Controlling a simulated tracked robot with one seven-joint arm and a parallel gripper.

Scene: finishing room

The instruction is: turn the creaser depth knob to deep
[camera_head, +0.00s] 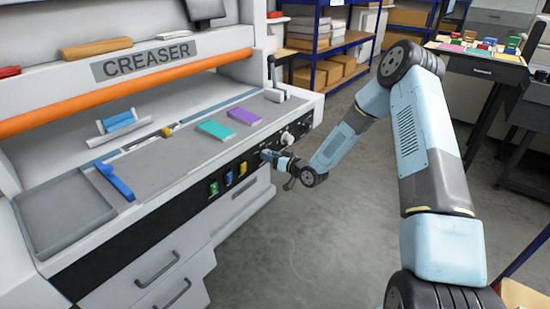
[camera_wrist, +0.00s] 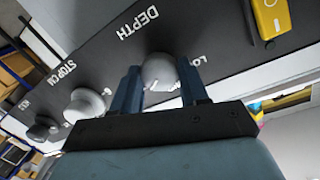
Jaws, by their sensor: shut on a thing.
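The creaser (camera_head: 150,58) is a large grey-white machine with a dark front control panel. My gripper (camera_head: 268,155) is at this panel, right of the yellow switch (camera_head: 243,167). In the wrist view my gripper (camera_wrist: 160,88) has one finger on each side of a round pale grey knob (camera_wrist: 158,68) and is shut on it. The word DEPTH is printed beside this knob. Another label starting with "LO" is partly hidden by a finger. The knob's pointer mark is not clear, so its setting cannot be told. In the head view my gripper hides the knob.
Another pale knob (camera_wrist: 85,105) and a dark knob (camera_wrist: 42,128) sit along the panel. Green (camera_head: 213,188) and blue (camera_head: 228,178) switches lie left of my gripper. Purple (camera_head: 244,116) and teal (camera_head: 215,129) pieces lie on the bed above. The floor in front is clear.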

